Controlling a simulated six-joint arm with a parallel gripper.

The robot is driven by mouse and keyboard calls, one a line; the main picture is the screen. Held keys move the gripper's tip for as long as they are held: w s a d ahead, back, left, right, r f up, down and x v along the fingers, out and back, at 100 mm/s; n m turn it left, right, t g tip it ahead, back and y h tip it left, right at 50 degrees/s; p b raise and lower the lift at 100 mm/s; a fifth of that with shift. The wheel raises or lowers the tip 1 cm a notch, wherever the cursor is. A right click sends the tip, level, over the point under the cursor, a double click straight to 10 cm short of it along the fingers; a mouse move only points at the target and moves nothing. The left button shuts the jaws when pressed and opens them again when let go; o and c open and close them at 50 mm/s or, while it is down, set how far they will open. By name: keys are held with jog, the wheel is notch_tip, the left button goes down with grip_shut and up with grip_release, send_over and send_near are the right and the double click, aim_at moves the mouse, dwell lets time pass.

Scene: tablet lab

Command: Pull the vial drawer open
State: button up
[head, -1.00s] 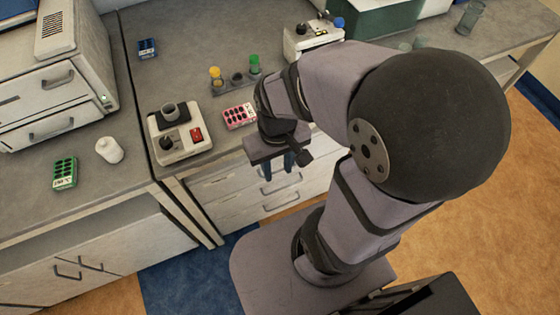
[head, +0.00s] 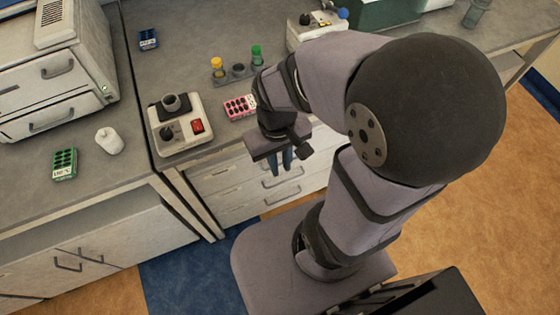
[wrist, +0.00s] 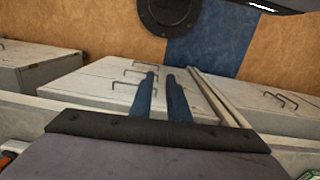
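A bank of pale drawers with dark bar handles is under the bench, below my gripper (head: 281,163). The upper front shows in the head view (head: 214,178), and a lower drawer (head: 240,205) is below it. Which one is the vial drawer I cannot tell; the fronts look closed. My gripper's two blue fingers point down in front of the drawers, with a narrow gap and nothing seen between them. In the wrist view the fingers (wrist: 161,80) overlap the line of a handle (wrist: 146,66); contact cannot be told. Part of the drawer bank is hidden by my gripper.
On the bench are a hotplate-like device (head: 180,124), a pink vial rack (head: 240,107) and a holder with yellow and green-capped vials (head: 238,71). A white two-drawer unit (head: 58,85), a green rack (head: 65,163) and a white bottle (head: 109,142) stand left.

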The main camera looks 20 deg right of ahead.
jog(key=d+f+n+g+h+b, duration=0.1)
jog(key=d+f+n+h+b, duration=0.2)
jog(key=f+b, duration=0.6)
jog(key=d+f+n+g+h+b, duration=0.1)
jog(key=f+n+h+b, duration=0.1)
jog(key=f+h+b, duration=0.55)
jog(key=w+a+f+n+t+h+b, duration=0.5)
jog(key=w+f+t+b, duration=0.45)
jog(key=b, duration=0.65)
jog(key=shift+w+d+f+g+y+b, duration=0.1)
jog(key=shift+w+d+f+g+y, duration=0.2)
jog(key=shift+w+d, duration=0.5)
jog(key=shift+w+d+f+g+y+b, duration=0.1)
jog(key=shift+w+d+f+g, duration=0.25)
jog(key=shift+d, duration=0.9)
jog(key=shift+w+d+f+g+y+b, duration=0.2)
jog(key=shift+w+d+g, duration=0.3)
jog(key=shift+d, duration=0.5)
jog(key=shift+w, duration=0.1)
jog(key=shift+c, duration=0.2)
grip_shut()
